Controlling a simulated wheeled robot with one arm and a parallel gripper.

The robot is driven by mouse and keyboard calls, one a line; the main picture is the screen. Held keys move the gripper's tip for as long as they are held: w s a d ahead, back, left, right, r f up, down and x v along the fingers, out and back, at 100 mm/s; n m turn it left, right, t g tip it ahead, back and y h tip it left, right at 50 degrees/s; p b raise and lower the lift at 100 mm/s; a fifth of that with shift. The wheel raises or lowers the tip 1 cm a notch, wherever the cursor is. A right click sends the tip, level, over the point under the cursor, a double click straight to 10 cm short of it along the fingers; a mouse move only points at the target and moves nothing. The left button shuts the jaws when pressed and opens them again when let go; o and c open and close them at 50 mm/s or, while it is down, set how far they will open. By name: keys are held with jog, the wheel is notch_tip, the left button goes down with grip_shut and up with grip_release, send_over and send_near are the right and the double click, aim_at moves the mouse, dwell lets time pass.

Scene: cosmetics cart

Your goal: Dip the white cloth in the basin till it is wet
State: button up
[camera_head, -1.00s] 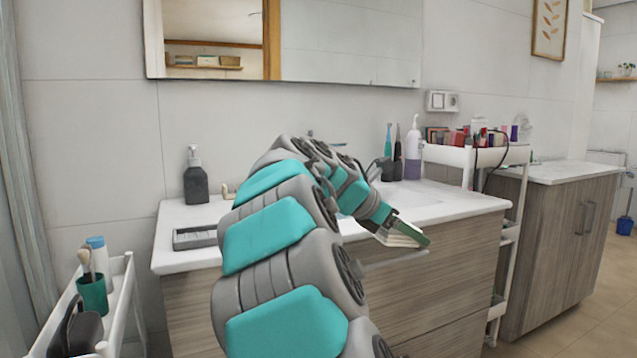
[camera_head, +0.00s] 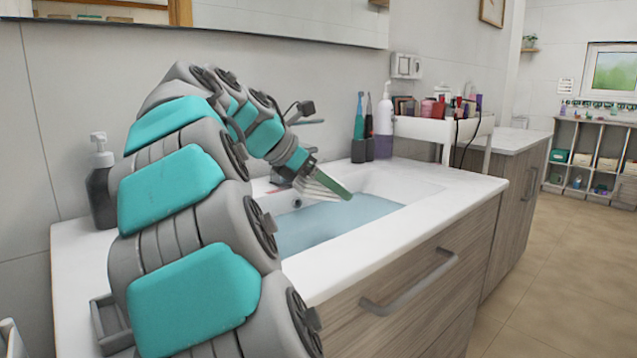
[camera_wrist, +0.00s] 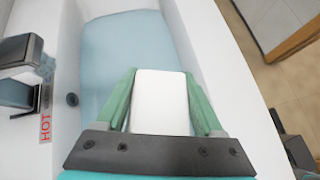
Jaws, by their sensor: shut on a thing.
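The white cloth (camera_wrist: 160,103) shows in the wrist view as a flat white block between the two green fingers of my gripper (camera_wrist: 163,100). My gripper is shut on it. In the head view my gripper (camera_head: 328,187) points down and right over the basin (camera_head: 410,187), and the cloth is mostly hidden there behind the fingers. The basin holds pale blue water (camera_head: 345,218), which also fills much of the wrist view (camera_wrist: 125,40). The gripper and cloth appear above the water; I cannot tell whether the cloth touches it.
The faucet (camera_wrist: 22,75) with a label reading HOT (camera_wrist: 45,125) stands left of my gripper in the wrist view. A dark soap bottle (camera_head: 101,190) is on the counter at left. Toothbrushes, a pump bottle (camera_head: 384,125) and a loaded cart (camera_head: 425,127) stand behind the basin.

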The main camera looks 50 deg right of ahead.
jog(key=shift+s+f+b, duration=0.1)
jog(key=shift+f+b, duration=2.9)
jog(key=shift+f, duration=4.5)
jog(key=shift+c, duration=0.7)
jog(key=shift+f, duration=0.15)
notch_tip(320, 180, up, 6)
jog(key=p, duration=0.6)
jog(key=shift+r, duration=0.25)
jog(key=shift+r+p, duration=0.4)
jog(key=shift+r, duration=3.6)
